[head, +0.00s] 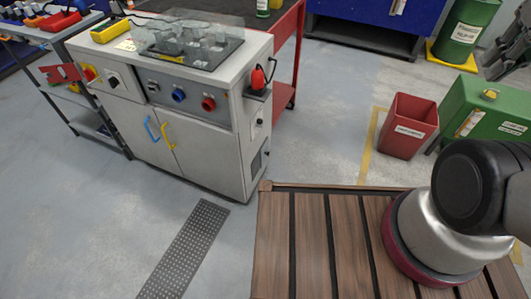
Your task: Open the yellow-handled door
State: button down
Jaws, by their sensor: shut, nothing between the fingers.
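The yellow-handled door (200,157) is the right of two pale grey doors low on the front of a cabinet (245,150) at the upper left. Its yellow handle (168,136) sits near the seam at its left edge. The door looks shut, flush with the front. The left door (128,126) has a blue handle (151,129) beside the same seam and also looks shut. My gripper is not in view; only part of my arm shows at the right, far from the cabinet.
Clear floor (100,210) with a dark grating (187,250) lies in front of the cabinet. A slatted wooden top (310,240) fills the bottom right. A red bin (406,126) and a green container (490,110) stand behind it. A tool cart (95,124) stands left of the cabinet.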

aim_at(207, 155)
jog(key=j+u, duration=0.35)
jog(key=i+j+u, duration=0.15)
jog(key=j+u, duration=0.25)
jog(key=i+j+u, duration=0.15)
jog(key=u, duration=0.2)
